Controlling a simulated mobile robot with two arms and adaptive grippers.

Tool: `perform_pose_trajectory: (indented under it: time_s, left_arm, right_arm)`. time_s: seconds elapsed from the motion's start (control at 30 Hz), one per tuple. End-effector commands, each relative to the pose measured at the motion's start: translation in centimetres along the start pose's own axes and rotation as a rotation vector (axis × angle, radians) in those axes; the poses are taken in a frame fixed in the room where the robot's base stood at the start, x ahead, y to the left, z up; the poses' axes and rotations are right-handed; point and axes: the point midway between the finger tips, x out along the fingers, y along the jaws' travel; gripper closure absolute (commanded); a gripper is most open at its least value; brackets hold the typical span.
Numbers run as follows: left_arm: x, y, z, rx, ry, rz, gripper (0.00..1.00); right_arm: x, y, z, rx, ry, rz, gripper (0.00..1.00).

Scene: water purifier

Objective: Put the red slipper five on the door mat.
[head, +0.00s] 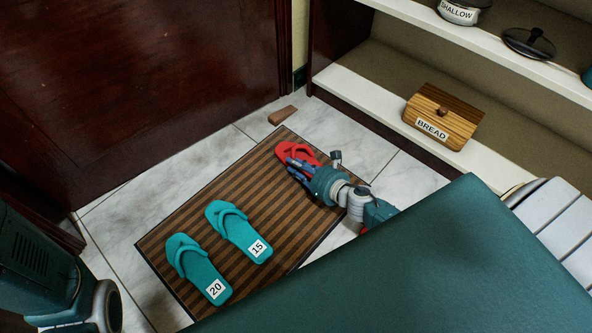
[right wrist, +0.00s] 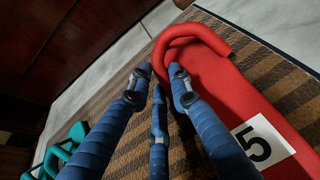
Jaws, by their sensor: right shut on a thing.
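The red slipper (head: 288,149) is at the far right end of the striped brown door mat (head: 262,185) in the head view. In the right wrist view the red slipper (right wrist: 235,90) shows its strap and a white label with a 5. My right gripper (head: 300,163) is shut on the slipper near its strap, with blue fingers (right wrist: 163,82) close together there. The slipper is over the mat; I cannot tell whether it rests on it or hangs just above. My left gripper is out of view.
Teal slippers labelled 20 (head: 197,268) and 15 (head: 238,230) lie on the mat's near left part. A small brown block (head: 283,115) lies on the tiles beyond the mat. A shelf holds a wooden bread box (head: 443,115). A dark red door (head: 140,85) stands behind.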

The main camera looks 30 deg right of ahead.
Motion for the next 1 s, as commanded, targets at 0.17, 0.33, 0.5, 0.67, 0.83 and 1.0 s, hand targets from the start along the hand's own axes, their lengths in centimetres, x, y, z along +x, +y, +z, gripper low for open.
perform_pose_trajectory:
  time_s: [0.17, 0.33, 0.5, 0.67, 0.83, 1.0]
  left_arm:
    - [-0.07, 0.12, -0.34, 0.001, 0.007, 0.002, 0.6]
    - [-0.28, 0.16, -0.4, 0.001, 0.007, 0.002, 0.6]
    - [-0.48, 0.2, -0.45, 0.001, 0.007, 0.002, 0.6]
    - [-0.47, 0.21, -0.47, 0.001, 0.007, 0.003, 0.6]
    - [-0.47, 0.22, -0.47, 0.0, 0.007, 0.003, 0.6]
    - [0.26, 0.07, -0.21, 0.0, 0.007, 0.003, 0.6]
  right_arm:
    - [0.24, -0.05, -0.33, 0.0, -0.003, 0.001, 1.0]
    - [0.31, -0.08, -0.53, 0.0, -0.002, 0.001, 1.0]
    - [0.36, -0.11, -0.75, 0.0, -0.001, 0.0, 0.69]
    - [0.35, -0.11, -0.76, 0.0, -0.001, 0.0, 0.62]
    - [0.35, -0.11, -0.77, 0.0, -0.001, 0.0, 0.62]
    - [-0.17, 0.0, -0.25, 0.001, 0.001, 0.0, 0.62]
